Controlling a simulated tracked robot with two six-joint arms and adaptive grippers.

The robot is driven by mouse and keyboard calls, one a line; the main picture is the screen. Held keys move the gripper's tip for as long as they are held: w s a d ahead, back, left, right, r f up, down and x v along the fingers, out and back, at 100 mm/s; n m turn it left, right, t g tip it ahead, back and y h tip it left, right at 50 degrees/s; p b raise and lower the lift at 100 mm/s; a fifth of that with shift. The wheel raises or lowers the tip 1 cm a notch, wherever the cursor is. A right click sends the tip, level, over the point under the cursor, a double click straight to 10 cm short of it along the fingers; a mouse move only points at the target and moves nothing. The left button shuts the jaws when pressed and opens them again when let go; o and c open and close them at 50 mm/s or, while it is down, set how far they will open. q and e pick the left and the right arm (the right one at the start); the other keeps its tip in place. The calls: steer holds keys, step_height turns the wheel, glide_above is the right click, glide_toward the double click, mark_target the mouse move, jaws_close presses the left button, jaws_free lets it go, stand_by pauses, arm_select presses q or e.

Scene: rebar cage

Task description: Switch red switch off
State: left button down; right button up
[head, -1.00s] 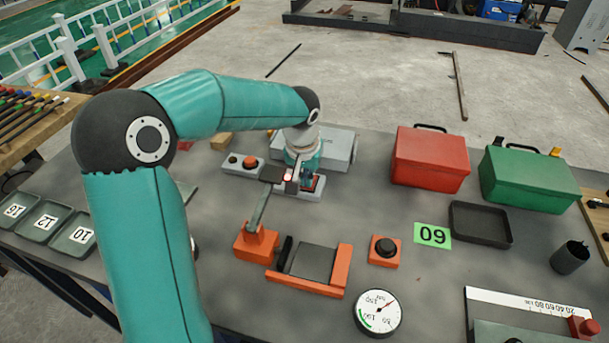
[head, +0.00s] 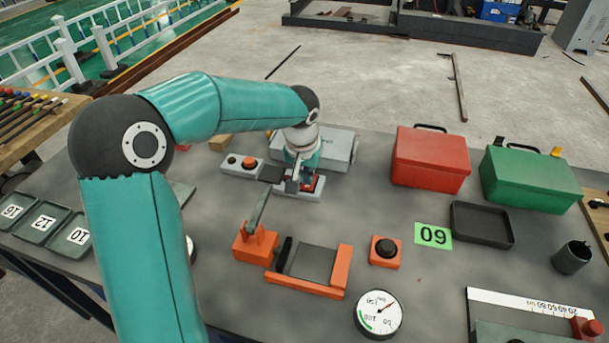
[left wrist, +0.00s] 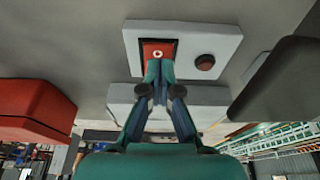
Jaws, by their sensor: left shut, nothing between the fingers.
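The red switch (head: 319,183) is a red rocker on a light grey plate (left wrist: 227,45) on the table. The left wrist view shows its red face (left wrist: 158,46) with a small white ring mark. A round dark red lamp (left wrist: 205,62) beside it on the plate looks unlit. My left gripper (head: 297,186) is shut and empty, pointing down at the plate. In the left wrist view its fingertips (left wrist: 160,70) overlap the lower edge of the rocker; whether they touch it I cannot tell. In the head view the gripper partly hides the switch. My right gripper is not in view.
A grey box with a red round button (head: 249,162) stands left of the switch plate. An orange lever base (head: 255,243) with a raised lever is in front. A grey case (head: 340,148) lies behind. Red (head: 430,160) and green (head: 529,180) toolboxes stand to the right.

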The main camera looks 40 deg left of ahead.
arm_select(q)
steer(key=shift+w+a+r, duration=0.1)
steer(key=shift+w, duration=0.15)
steer(key=shift+r, duration=0.1)
steer(key=shift+r+p, duration=0.25)
steer(key=shift+p, duration=0.1)
steer(key=p+v, duration=0.3)
steer(key=v, duration=0.1)
steer(key=shift+w+a+r, duration=0.1)
steer(key=shift+w+r, duration=0.05)
steer(key=shift+w, duration=0.2)
steer(key=shift+s+r+b, duration=0.4)
steer(key=shift+b, duration=0.25)
step_height(320, 180, up, 7)
glide_above(306, 186)
steer(key=s+d, duration=0.2)
steer(key=s, duration=0.2)
steer(key=shift+w+a, duration=0.1)
steer(key=shift+w, duration=0.15)
